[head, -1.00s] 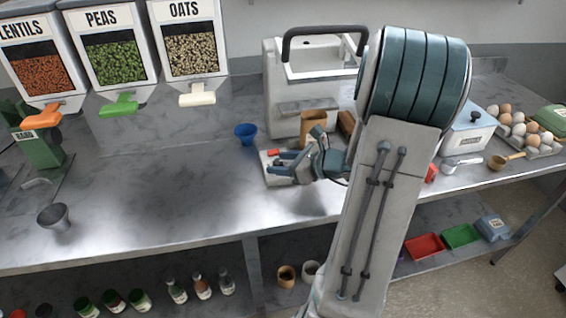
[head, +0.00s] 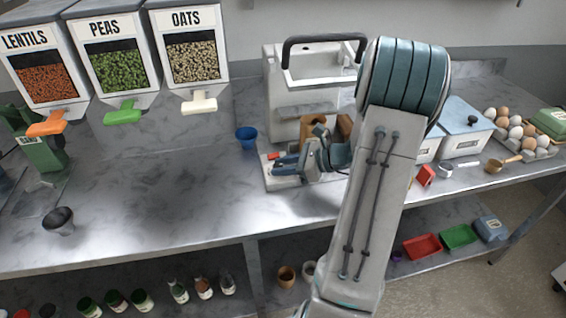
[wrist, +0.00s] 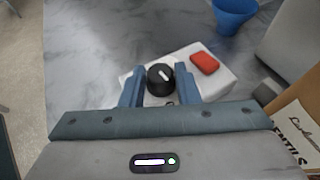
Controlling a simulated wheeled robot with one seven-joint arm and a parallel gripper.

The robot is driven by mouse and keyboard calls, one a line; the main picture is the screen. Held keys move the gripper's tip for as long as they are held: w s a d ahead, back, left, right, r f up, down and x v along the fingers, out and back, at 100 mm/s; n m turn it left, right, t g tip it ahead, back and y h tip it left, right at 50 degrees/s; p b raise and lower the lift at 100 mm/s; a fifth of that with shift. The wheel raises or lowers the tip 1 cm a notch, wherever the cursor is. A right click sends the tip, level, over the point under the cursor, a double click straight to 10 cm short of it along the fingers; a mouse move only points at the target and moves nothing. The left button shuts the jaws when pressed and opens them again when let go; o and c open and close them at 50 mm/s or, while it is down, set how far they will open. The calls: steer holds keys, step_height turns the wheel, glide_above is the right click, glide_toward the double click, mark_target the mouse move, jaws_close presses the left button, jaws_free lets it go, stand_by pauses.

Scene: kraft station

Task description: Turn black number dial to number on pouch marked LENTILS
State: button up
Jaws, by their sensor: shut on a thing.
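The black number dial (wrist: 155,72) with a white pointer line sits on a white box (wrist: 215,81) beside a red button (wrist: 204,62). My gripper (wrist: 160,80) is shut on the dial, one blue finger on either side of it. The pointer tilts up and to the left in the wrist view; no numbers around it can be read. In the head view my gripper (head: 286,164) is at the white box (head: 284,184) and hides the dial. A brown pouch (wrist: 290,112), its label partly showing "NTILS", is at the right edge of the wrist view. Its number is not visible.
A blue cup (head: 246,137) stands behind the box on the metal counter (head: 150,195). A white machine with a dark handle (head: 300,105) stands at the back. Dispensers for lentils (head: 46,85), peas and oats hang at left. The counter's left middle is clear.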

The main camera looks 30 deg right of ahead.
steer(key=shift+w+d+n+g+y+p, duration=0.15)
steer(key=shift+n+g+y+p, duration=0.6)
steer(key=shift+n+g, duration=0.7)
steer(key=o, duration=0.9)
steer(key=shift+o, duration=0.2)
steer(key=shift+d, duration=0.1)
steer(key=b+v, duration=0.1)
steer(key=v, duration=1.2)
steer(key=shift+d+b, duration=0.3)
steer(key=shift+d, duration=0.05)
